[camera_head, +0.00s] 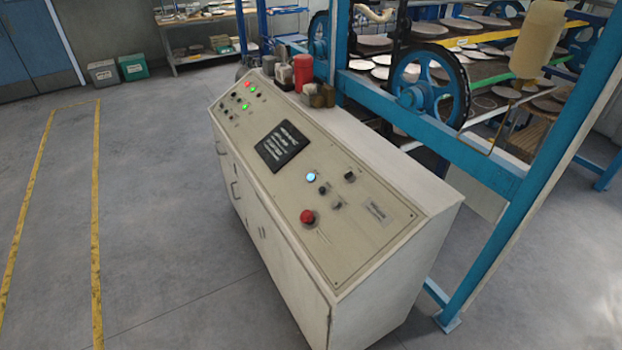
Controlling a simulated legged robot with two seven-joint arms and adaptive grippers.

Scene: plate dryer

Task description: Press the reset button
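A beige control console (378,251) stands in the middle of the view with a sloped top panel. A large red mushroom button (307,216) sits near the panel's front edge. A lit blue-white button (311,177) is above it, with small black knobs (323,190) beside it. Several small red, green and black buttons or lamps (244,106) are at the panel's far left end. A black sign (281,146) with white text lies between the two groups. I cannot read which control is labelled reset. Neither of my grippers is in view.
A blue-framed plate dryer (480,165) with wheels and racks of plates stands behind and right of the console. A red canister (303,72) and small items sit on the console's back ledge. The grey floor (160,210) at left, with yellow lines, is clear.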

